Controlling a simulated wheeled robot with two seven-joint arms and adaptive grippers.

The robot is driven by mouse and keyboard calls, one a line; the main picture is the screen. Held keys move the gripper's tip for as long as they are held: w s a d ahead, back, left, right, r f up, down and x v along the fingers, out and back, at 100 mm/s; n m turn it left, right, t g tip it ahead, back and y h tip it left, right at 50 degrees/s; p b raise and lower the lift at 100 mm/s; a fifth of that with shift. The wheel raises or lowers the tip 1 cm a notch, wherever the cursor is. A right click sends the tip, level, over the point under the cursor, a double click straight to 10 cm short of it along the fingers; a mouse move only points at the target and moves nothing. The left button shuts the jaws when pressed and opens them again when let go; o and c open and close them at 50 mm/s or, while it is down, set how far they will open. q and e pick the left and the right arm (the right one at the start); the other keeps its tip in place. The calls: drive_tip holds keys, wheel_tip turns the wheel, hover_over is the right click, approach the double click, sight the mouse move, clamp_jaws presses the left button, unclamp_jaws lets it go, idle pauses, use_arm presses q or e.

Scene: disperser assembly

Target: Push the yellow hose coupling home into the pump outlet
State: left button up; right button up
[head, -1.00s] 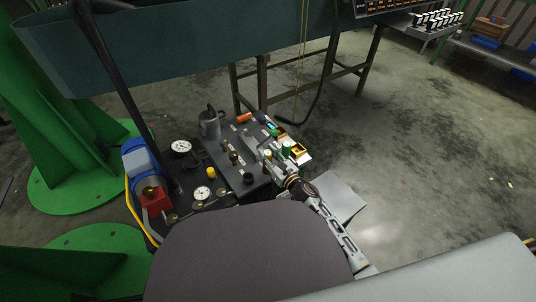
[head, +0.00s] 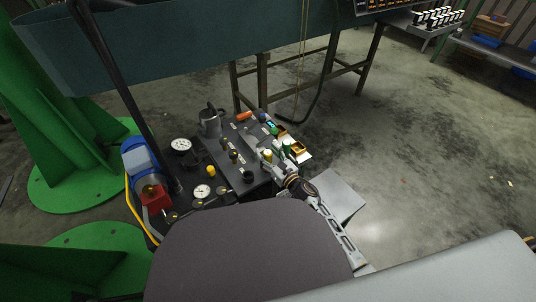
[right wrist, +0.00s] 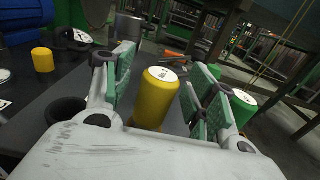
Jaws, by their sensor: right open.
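A yellow cylinder (right wrist: 158,98) with a pale, marked top stands upright between the spread fingers of my right gripper (right wrist: 163,72). The green pads are on either side of it, and a gap shows around it. In the head view the right gripper (head: 272,161) is at the right end of the dark bench, with the yellow cylinder (head: 267,154) at its fingers. A second, smaller yellow piece (head: 211,171) stands further left, and also shows in the right wrist view (right wrist: 42,60). I cannot tell which yellow piece is the hose coupling. A blue motor (head: 139,160) with a red block (head: 154,198) stands at the left. The outlet is not clearly identifiable.
A green cylinder (right wrist: 241,106) stands just right of the gripper. A black ring (head: 248,175) lies to its left. Gauges (head: 181,145), a grey can (head: 210,122) and an orange piece (head: 244,116) crowd the bench. Open floor (head: 420,170) is at the right.

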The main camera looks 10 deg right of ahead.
drive_tip(key=shift+s+f, duration=0.1)
drive_tip(key=v, duration=1.2)
idle(0.6)
idle(1.1)
